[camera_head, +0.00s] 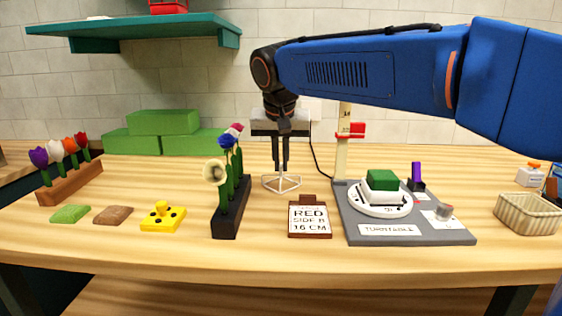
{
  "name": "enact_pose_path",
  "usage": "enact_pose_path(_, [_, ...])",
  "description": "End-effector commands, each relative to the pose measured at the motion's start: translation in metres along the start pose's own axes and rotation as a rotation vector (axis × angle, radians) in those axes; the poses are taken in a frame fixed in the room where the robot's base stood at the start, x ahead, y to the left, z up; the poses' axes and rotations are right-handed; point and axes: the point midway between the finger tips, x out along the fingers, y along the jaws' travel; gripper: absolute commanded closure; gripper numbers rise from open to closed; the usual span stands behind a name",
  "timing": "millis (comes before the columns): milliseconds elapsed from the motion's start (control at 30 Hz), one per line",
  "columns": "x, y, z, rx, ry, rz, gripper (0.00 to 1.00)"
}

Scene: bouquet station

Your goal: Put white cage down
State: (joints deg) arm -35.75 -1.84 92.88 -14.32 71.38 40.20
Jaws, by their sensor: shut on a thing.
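The white cage (281,184) is a small thin wire frame at the middle of the wooden table. My gripper (281,170) points straight down from above it, its two fingers shut on the cage's top. The cage looks upright and at or very near the table surface; I cannot tell whether it touches. It stands behind the sign and to the right of the dark flower rack.
A black rack (228,222) with flowers stands left of the cage. A sign (310,217) reading "RED SIDE B 16 CM" is in front. The turntable (400,229) is to the right, with a ruler post (343,160) behind. Green blocks (165,123) lie at the back left.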

Motion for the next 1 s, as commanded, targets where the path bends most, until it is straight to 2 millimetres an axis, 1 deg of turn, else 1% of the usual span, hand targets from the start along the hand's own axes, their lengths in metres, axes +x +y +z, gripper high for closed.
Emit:
enact_pose_path(233, [0.002, 0.000, 0.001, 0.000, -0.001, 0.000, 1.00])
enact_pose_path(267, [0.002, 0.000, 0.001, 0.000, 0.000, 0.000, 0.86])
enact_pose_path(300, [0.002, 0.000, 0.001, 0.000, 0.000, 0.000, 0.76])
enact_pose_path(333, [0.002, 0.000, 0.001, 0.000, 0.000, 0.000, 0.74])
enact_pose_path(600, [0.002, 0.000, 0.001, 0.000, 0.000, 0.000, 0.74])
enact_pose_path(733, [-0.005, 0.000, -0.001, 0.000, 0.001, -0.001, 0.74])
enact_pose_path(867, [-0.022, -0.001, -0.001, 0.000, 0.002, -0.003, 0.74])
enact_pose_path(1000, [-0.050, -0.001, 0.000, 0.000, 0.003, -0.003, 0.74])
